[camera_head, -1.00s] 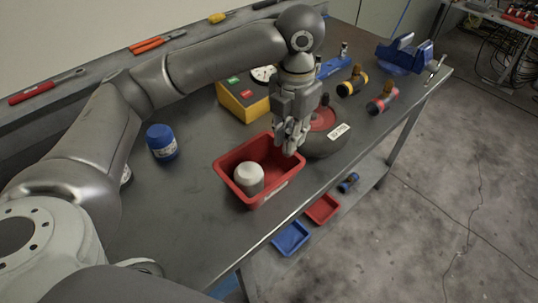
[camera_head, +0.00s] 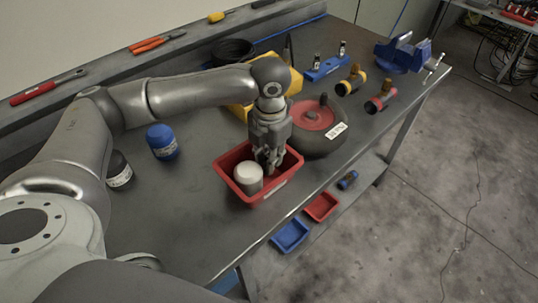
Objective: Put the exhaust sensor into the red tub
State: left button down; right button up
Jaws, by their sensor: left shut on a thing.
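The red tub (camera_head: 226,161) stands on the workbench near its front edge, with a grey-white capped container (camera_head: 248,178) inside on the left. My left gripper (camera_head: 270,168) points down into the right part of the tub, beside that container. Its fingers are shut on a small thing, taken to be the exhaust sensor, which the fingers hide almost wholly. My right gripper is not in view.
A dark round device with a red top (camera_head: 313,115) stands close right of the tub. A blue jar (camera_head: 162,142) and a dark jar (camera_head: 119,170) stand left. A blue rack (camera_head: 326,68) and a blue vise (camera_head: 402,53) are farther back. Small red (camera_head: 321,207) and blue (camera_head: 290,236) trays lie below the bench edge.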

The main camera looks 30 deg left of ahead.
pick_arm(q)
jog(key=c, duration=1.3)
grip_release()
jog(key=shift+f, duration=0.1)
jog(key=shift+c, duration=0.2)
notch_tip(320, 180, up, 12)
jog(key=b, duration=0.1)
jog(key=shift+d, duration=0.1)
